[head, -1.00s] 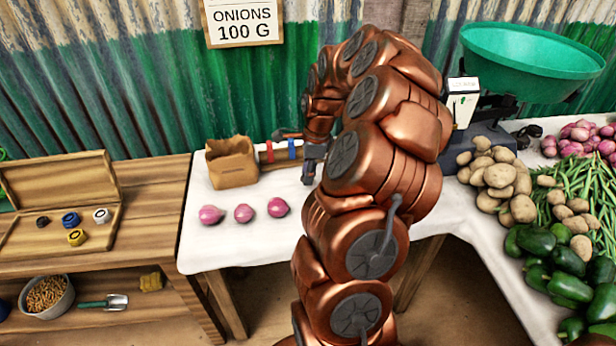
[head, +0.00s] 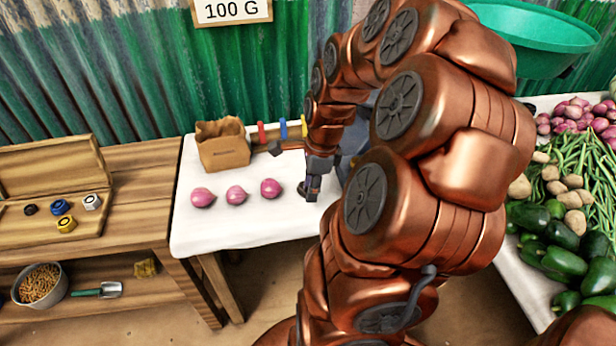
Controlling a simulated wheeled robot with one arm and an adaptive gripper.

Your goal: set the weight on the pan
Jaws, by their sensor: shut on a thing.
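My gripper (head: 313,190) is low over the white-clothed table (head: 240,225), just right of the pink onions. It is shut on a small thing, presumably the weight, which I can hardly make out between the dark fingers. An open wooden box (head: 20,228) on the left bench holds a black weight (head: 30,209), a blue one (head: 61,206), a white one (head: 91,202) and a yellow one (head: 66,224). A wide green pan (head: 535,40) is at the upper right; my arm hides what is below it.
Three onions (head: 236,195) lie in a row beside a brown paper bag (head: 222,147). Red (head: 261,132) and blue (head: 283,128) upright pieces stand behind. Potatoes (head: 575,221), beans and green peppers (head: 565,236) crowd the right. The table's front left is clear.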

